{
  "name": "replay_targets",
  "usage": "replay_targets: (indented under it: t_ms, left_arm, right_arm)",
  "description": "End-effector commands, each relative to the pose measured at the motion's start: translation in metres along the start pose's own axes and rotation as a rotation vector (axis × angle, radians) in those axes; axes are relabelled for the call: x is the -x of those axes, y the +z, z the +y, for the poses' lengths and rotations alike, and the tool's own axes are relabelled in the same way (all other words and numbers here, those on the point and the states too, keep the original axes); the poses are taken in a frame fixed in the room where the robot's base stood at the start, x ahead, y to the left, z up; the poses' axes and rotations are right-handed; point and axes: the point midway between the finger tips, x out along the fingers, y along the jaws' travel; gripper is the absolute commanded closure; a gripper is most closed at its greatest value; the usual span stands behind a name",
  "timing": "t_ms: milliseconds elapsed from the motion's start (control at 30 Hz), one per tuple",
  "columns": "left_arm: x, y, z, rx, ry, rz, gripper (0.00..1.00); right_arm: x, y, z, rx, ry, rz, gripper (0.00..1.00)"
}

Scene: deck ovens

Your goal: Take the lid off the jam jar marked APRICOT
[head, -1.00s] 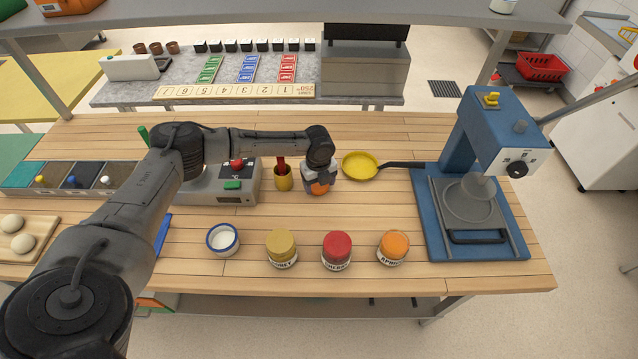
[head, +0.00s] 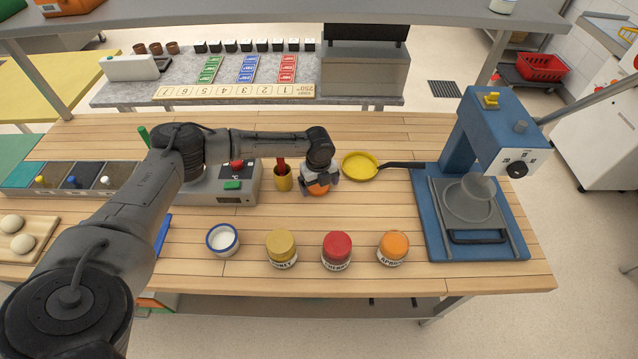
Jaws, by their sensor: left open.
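The jar marked APRICOT (head: 392,249) stands upright at the front right of the wooden counter. Its top shows orange, and I cannot tell whether that is a lid or the jam inside. My left gripper (head: 320,184) points down behind and left of this jar, over the middle of the counter. It is open. A round orange piece (head: 318,189), like a lid, shows beneath and between its fingers, partly hidden by them. I cannot tell whether it touches the wood. My right gripper is not in view.
A red-topped jar (head: 337,249) and a yellow-topped jar (head: 281,247) stand left of the apricot jar. A yellow pan (head: 360,165), a mustard-coloured pot (head: 283,181) and a grey device with buttons are near the gripper. A blue machine (head: 480,170) stands at right.

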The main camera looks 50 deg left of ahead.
Motion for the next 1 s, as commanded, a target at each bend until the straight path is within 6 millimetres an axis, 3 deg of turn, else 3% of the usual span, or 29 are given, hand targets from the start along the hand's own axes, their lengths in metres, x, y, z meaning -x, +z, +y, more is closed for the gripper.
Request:
replay_targets:
  t_ms: [600,800,1000]
  left_arm:
    - [0.099,0.001,0.0,0.0,-0.002,-0.001,0.06]
    - [0.117,0.0,-0.001,0.0,-0.002,-0.001,0.06]
    - [0.121,0.0,0.0,0.0,-0.001,0.0,0.06]
  right_arm:
    - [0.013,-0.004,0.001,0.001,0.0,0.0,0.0]
    - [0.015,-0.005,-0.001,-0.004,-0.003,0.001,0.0]
    - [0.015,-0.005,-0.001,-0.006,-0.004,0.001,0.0]
